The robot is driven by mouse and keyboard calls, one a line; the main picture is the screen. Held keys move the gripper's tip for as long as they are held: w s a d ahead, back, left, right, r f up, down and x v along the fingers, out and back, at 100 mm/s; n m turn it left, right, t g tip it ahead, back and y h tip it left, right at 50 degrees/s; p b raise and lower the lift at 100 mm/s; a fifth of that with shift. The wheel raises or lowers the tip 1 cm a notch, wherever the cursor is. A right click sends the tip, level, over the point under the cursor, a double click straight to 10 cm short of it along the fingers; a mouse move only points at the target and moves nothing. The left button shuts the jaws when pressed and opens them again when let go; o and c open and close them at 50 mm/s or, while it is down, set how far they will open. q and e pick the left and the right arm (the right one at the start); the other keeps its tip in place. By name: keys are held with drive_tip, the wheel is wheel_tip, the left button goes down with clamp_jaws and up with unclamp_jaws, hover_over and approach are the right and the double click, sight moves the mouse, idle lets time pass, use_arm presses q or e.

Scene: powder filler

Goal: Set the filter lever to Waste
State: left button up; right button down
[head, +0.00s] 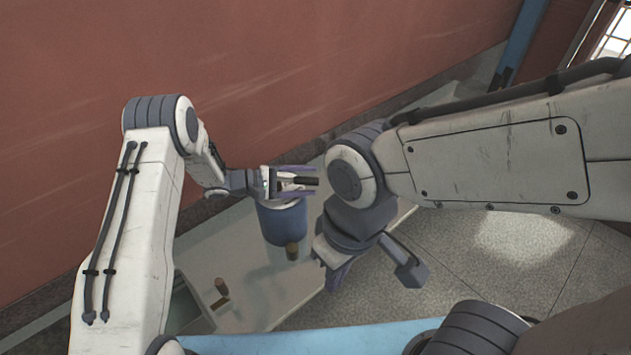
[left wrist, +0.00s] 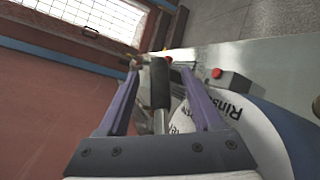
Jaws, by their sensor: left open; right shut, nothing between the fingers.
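The filter lever shows as a black handle on a metal stem (left wrist: 160,85) in the left wrist view. A white round dial plate (left wrist: 240,135) with the word "Rinse" and part of another word lies beside it; "Waste" is not visible. My left gripper (head: 317,182) is open above the blue drum (head: 284,222). Its purple fingers (left wrist: 159,70) stand on both sides of the black handle, with gaps visible. In the head view the dark handle (head: 305,181) shows between the fingers. My right gripper (head: 335,278) is shut and empty, lower and to the right.
Red buttons (left wrist: 216,73) sit beyond the dial in the left wrist view. A red wall (head: 260,70) stands close behind. Open tiled floor (head: 500,260) is at the right.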

sight(296, 181)
use_arm(q)
drive_tip(key=v, duration=0.7)
drive_tip(key=shift+a+b, duration=0.15)
drive_tip(key=shift+b, duration=0.15)
